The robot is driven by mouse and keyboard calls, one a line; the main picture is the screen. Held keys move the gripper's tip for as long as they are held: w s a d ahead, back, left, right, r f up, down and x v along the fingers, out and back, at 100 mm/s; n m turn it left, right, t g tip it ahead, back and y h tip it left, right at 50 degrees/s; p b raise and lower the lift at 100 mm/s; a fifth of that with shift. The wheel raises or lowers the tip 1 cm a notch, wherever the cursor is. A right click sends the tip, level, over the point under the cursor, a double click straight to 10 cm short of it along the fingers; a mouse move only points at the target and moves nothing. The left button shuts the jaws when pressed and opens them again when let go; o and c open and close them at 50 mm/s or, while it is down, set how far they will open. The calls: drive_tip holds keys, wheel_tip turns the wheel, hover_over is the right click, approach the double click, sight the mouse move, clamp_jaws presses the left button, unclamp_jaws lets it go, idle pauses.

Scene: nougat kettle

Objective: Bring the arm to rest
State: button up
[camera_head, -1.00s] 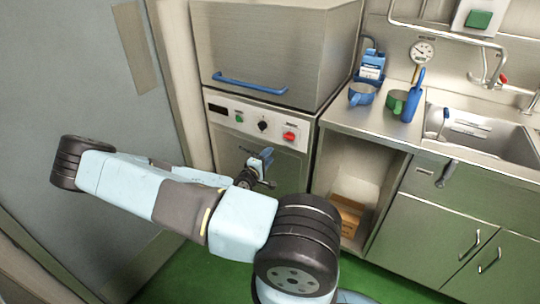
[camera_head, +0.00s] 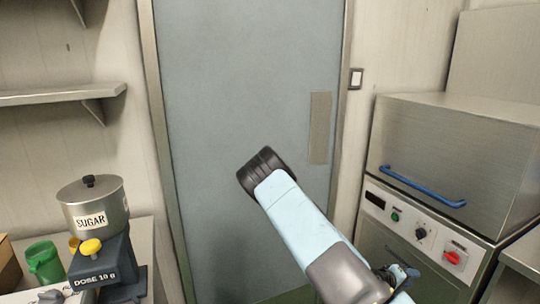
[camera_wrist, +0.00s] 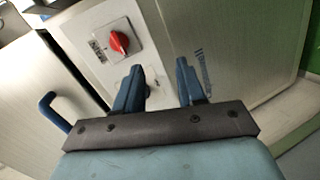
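My arm (camera_head: 300,227) is pale blue with dark joints and rises in front of the grey door in the head view. My gripper shows in the wrist view (camera_wrist: 159,82), its two blue fingers apart with nothing between them. In the head view my gripper (camera_head: 403,276) is small and partly hidden behind my own arm. In the wrist view, a control panel with a red knob (camera_wrist: 119,42) lies beyond the fingers, with no visible contact.
The steel machine (camera_head: 455,135) with a blue handle (camera_head: 423,187) and control panel stands at right. A sugar dispenser (camera_head: 92,210) and green cup (camera_head: 44,262) stand at lower left, below a shelf (camera_head: 62,94). The door (camera_head: 235,90) fills the middle.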

drive_tip(key=w+a+r+m+y, duration=0.2)
drive_tip(key=a+r+y, duration=0.35)
drive_tip(key=a, duration=0.35)
drive_tip(key=w+a+r+m+y, duration=0.1)
drive_tip(key=a+r+m+y, duration=0.1)
drive_tip(key=a+r+y, duration=0.5)
drive_tip(key=s+a+r+n+y, duration=0.1)
drive_tip(key=s+a+r, duration=0.1)
drive_tip(key=a+r, duration=0.35)
drive_tip(key=s+a+r+y, duration=0.1)
drive_tip(key=s+a+r, duration=0.15)
drive_tip(key=r, duration=0.65)
drive_tip(key=s+r+n+t, duration=0.1)
drive_tip(key=s+r, duration=1.5)
drive_tip(key=s, duration=0.4)
drive_tip(key=shift+s+d+h, duration=0.15)
drive_tip(key=shift+s+h, duration=0.05)
drive_tip(key=shift+h, duration=0.25)
drive_tip(key=shift+o, duration=0.3)
drive_tip(key=shift+s+r, duration=0.1)
drive_tip(key=shift+s, duration=0.05)
